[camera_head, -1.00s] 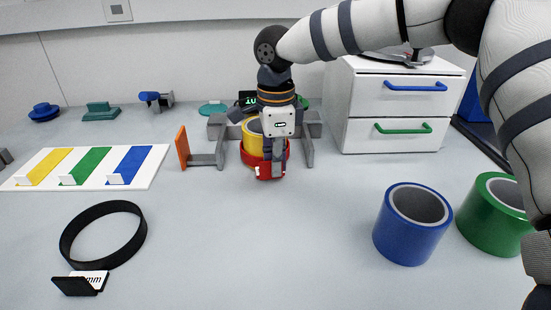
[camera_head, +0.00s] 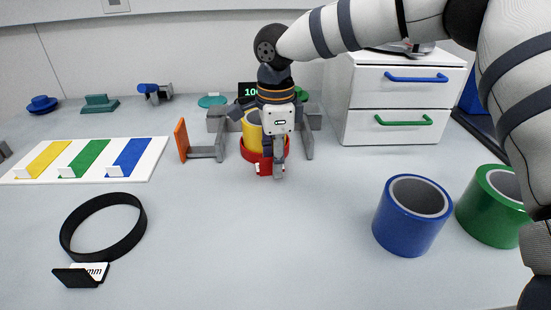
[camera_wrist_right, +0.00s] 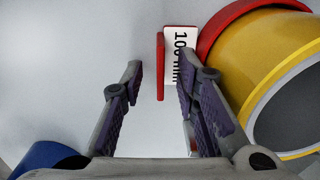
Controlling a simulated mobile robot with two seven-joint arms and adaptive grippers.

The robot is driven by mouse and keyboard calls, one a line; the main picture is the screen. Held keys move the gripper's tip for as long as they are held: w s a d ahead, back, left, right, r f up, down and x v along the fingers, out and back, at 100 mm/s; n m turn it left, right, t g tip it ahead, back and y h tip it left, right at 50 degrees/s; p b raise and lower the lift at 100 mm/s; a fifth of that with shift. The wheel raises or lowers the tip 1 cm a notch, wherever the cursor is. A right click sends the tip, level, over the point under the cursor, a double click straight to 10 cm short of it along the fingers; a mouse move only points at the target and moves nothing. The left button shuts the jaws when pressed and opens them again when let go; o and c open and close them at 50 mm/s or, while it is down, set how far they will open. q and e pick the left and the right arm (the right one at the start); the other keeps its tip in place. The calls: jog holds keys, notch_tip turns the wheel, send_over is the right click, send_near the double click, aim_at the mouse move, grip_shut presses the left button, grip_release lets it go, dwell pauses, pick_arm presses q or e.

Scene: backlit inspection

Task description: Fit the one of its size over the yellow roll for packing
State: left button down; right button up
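The yellow roll (camera_head: 251,131) stands upright at the grey holder. A red ring (camera_head: 250,154) lies low around its base; it also shows around the roll's far end in the right wrist view (camera_wrist_right: 211,22). The ring's tag (camera_wrist_right: 178,55) reads "100 mm". My right gripper (camera_head: 279,172) is in front of the roll, pointing down. In the right wrist view its fingers (camera_wrist_right: 160,82) are apart, with the tag beyond them and nothing held. A larger black ring (camera_head: 103,228) lies at front left, its mm label (camera_head: 93,271) partly unreadable. My left gripper is out of view.
Blue roll (camera_head: 412,225) and green roll (camera_head: 490,212) stand at front right. A grey holder (camera_head: 309,140) with an orange plate (camera_head: 182,140) flanks the yellow roll. A white board (camera_head: 150,158) lies left; white drawers (camera_head: 400,103) stand behind right. The front middle is clear.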

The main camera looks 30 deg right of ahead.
notch_tip(320, 180, up, 12)
dwell(0.4)
jog(key=shift+s, duration=0.1)
dwell(0.4)
